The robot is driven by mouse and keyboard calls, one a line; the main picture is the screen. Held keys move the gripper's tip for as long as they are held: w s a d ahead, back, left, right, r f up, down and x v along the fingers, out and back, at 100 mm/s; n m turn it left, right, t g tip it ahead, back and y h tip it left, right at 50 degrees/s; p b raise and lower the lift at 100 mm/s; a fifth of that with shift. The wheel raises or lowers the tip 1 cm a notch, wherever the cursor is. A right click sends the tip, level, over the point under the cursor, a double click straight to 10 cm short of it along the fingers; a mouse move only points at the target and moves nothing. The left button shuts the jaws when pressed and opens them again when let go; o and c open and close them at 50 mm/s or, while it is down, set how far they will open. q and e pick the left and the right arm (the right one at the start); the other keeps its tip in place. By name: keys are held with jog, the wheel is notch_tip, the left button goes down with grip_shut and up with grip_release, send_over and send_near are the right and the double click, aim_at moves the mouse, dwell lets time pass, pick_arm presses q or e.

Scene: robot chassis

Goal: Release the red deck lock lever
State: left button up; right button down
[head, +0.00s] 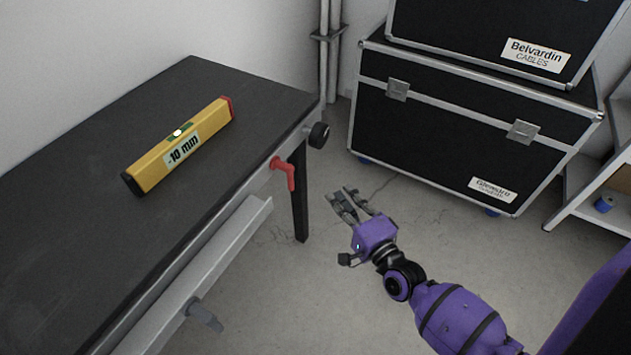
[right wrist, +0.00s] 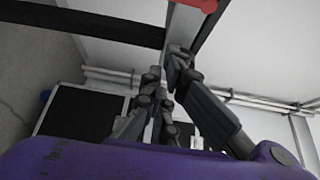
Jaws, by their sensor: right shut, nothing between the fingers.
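The red deck lock lever (head: 290,175) is on the side of the black-topped table (head: 80,230), near its far right corner. Its arm hangs downward from a pivot at the table edge. It shows as a red piece at the top of the right wrist view (right wrist: 197,4), partly cut off by the frame. My right gripper (head: 342,197) is to the right of the lever and apart from it, over the floor. Its fingers (right wrist: 167,70) are shut and hold nothing. My left gripper is not in view.
A yellow spirit level (head: 165,160) marked "-10 mm" lies on the table. A black knob (head: 319,135) and a grey rail (head: 190,285) with a grey handle (head: 205,316) are on the table's side. Black flight cases (head: 450,125) stand behind. The floor between is clear.

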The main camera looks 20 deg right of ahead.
jog(key=w+a, duration=0.1)
jog(key=w, duration=0.9)
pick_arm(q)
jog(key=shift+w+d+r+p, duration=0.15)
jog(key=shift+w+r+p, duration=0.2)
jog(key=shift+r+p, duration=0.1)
pick_arm(e)
jog(key=a, duration=0.1)
jog(key=s+a, duration=0.2)
jog(key=a, duration=0.1)
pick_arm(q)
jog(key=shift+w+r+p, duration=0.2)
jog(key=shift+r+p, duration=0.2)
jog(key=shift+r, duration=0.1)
pick_arm(e)
jog(key=shift+a+m, duration=0.1)
jog(key=shift+m, duration=0.2)
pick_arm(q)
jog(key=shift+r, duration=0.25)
pick_arm(e)
jog(key=shift+s+a+f+g, duration=0.1)
jog(key=shift+g, duration=0.2)
